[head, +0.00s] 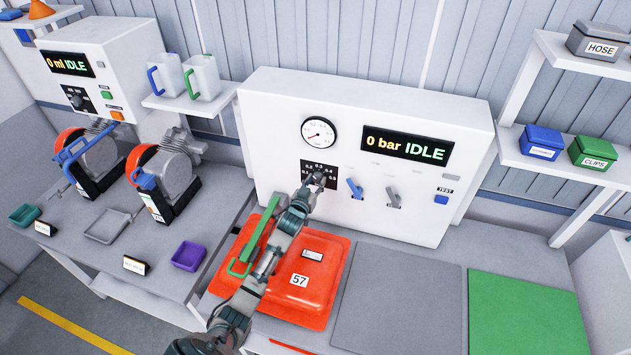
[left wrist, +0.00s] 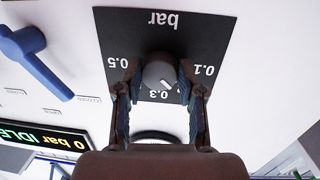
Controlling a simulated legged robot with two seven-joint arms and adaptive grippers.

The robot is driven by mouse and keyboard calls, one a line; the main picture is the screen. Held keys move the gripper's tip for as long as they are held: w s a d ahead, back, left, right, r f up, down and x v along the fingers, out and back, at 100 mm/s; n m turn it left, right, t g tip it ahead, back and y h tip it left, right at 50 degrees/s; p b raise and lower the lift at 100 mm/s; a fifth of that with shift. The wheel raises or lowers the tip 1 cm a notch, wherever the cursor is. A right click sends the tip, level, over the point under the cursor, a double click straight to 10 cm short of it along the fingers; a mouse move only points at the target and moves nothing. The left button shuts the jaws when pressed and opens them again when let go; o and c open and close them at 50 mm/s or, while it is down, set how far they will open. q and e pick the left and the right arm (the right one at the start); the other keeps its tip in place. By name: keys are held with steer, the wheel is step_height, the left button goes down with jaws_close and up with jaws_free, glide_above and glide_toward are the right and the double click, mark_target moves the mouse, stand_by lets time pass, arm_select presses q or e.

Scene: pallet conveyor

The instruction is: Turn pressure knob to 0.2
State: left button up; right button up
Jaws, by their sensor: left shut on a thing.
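The pressure knob (left wrist: 158,74) is a grey round knob on a black dial plate (left wrist: 190,30) marked "bar". In the left wrist view the plate appears upside down, with 0.5 at left, 0.3 below and 0.1 at right. The knob's white mark points down and right, between 0.3 and 0.1; the right finger covers the label there. My left gripper (left wrist: 158,88) is shut on the knob, one finger on each side. In the head view the left gripper (head: 317,186) covers much of the dial plate (head: 320,168). My right gripper is not in view.
The white test panel (head: 265,110) carries a round gauge (head: 319,132), a display (head: 406,145) reading "0 bar IDLE", a blue lever (head: 354,188) and a grey lever (head: 393,197) right of the dial. An orange case (head: 325,268) with a green handle lies below my arm.

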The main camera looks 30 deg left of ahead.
arm_select(q)
steer(key=shift+w+a+r, duration=0.1)
steer(key=shift+r, duration=0.4)
steer(key=o, duration=1.1)
steer(key=shift+o, duration=0.2)
steer(key=shift+f, duration=0.3)
steer(key=s+d, duration=0.2)
steer(key=s, duration=0.9)
steer(key=shift+s+r, duration=0.3)
steer(key=shift+s, duration=0.1)
steer(key=shift+f, duration=0.1)
